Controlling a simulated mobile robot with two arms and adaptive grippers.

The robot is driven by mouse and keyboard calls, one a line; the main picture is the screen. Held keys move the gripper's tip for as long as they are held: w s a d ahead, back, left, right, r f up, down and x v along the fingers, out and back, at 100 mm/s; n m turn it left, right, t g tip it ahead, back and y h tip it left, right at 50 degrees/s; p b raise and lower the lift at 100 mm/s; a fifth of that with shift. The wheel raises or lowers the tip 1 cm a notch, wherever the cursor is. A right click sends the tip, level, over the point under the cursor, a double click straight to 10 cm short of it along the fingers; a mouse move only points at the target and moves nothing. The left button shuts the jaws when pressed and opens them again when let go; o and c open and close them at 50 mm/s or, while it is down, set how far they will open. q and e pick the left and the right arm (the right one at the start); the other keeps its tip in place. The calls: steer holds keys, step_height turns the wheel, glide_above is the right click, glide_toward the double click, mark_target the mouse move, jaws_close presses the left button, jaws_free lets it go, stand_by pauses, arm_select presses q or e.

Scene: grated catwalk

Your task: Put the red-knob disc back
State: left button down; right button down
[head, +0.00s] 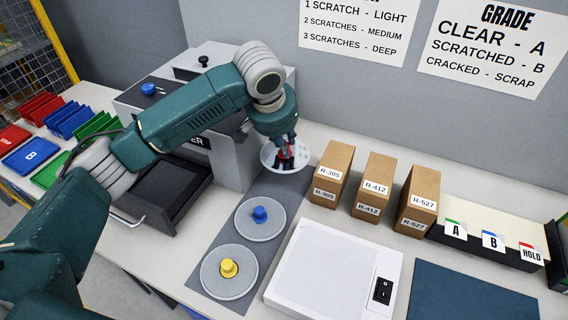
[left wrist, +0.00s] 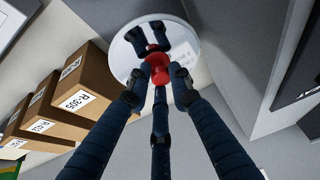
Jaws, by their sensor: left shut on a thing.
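The red-knob disc (head: 271,157) is a pale round plate with a red knob, in the upper middle of the head view. My left gripper (head: 288,147) is shut on its red knob. In the left wrist view the fingers close around the red knob (left wrist: 157,66), with the disc (left wrist: 190,42) beyond them. The disc is at the far end of the dark grey mat (head: 226,222); I cannot tell whether it touches the mat. A blue-knob disc (head: 260,217) and a yellow-knob disc (head: 229,270) lie on the mat. My right gripper is not in view.
Several brown boxes (head: 374,184) stand right of the held disc. A grey machine (head: 228,160) with an open drawer (head: 165,190) stands to its left. A white light panel (head: 325,268) and a blue mat (head: 470,290) lie in front.

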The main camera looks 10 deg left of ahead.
mark_target(282, 161)
arm_select(q)
step_height(282, 161, down, 5)
steer(key=shift+r, duration=0.15)
step_height(282, 161, down, 3)
steer(key=shift+f+p, duration=0.2)
steer(key=shift+p, duration=0.2)
steer(key=shift+f, duration=0.2)
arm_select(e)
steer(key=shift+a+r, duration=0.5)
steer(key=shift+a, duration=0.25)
arm_select(q)
steer(key=c, duration=1.6)
jaws_free()
steer(key=shift+f, duration=0.1)
steer(key=shift+o, duration=0.2)
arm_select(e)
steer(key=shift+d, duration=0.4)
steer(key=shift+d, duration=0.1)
